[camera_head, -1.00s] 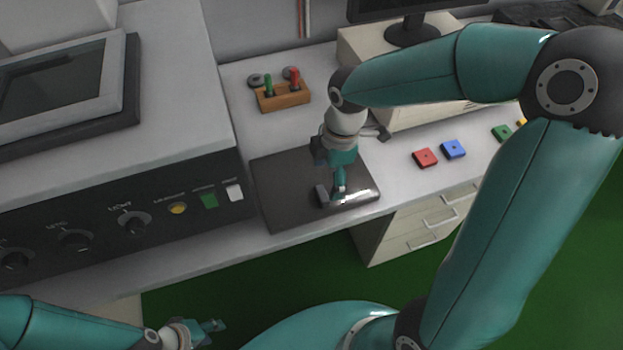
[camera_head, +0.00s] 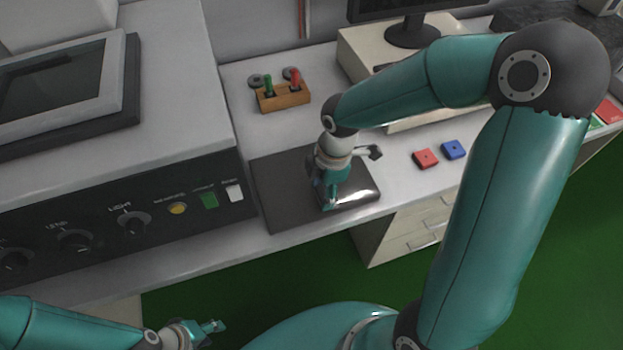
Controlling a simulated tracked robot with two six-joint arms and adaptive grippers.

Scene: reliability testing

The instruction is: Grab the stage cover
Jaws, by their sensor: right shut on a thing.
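A dark, flat, glossy plate (camera_head: 280,205) lies on the light bench right of the grey machine. It looks like the stage cover, with a small grey upright piece near its middle, like a handle. My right gripper (camera_head: 329,206) points down over the plate, shut on this piece. The fingers and wrist hide most of the piece, and the plate still lies flat on the bench. My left gripper (camera_head: 213,328) is low at the bottom left, far from the plate; its finger gap is too small to read.
The grey machine (camera_head: 100,190) with knobs and buttons stands left of the plate. A wooden holder (camera_head: 284,97) with green and red pegs is behind it. A red block (camera_head: 425,158) and a blue block (camera_head: 453,149) lie to the right. A monitor (camera_head: 411,30) stands behind.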

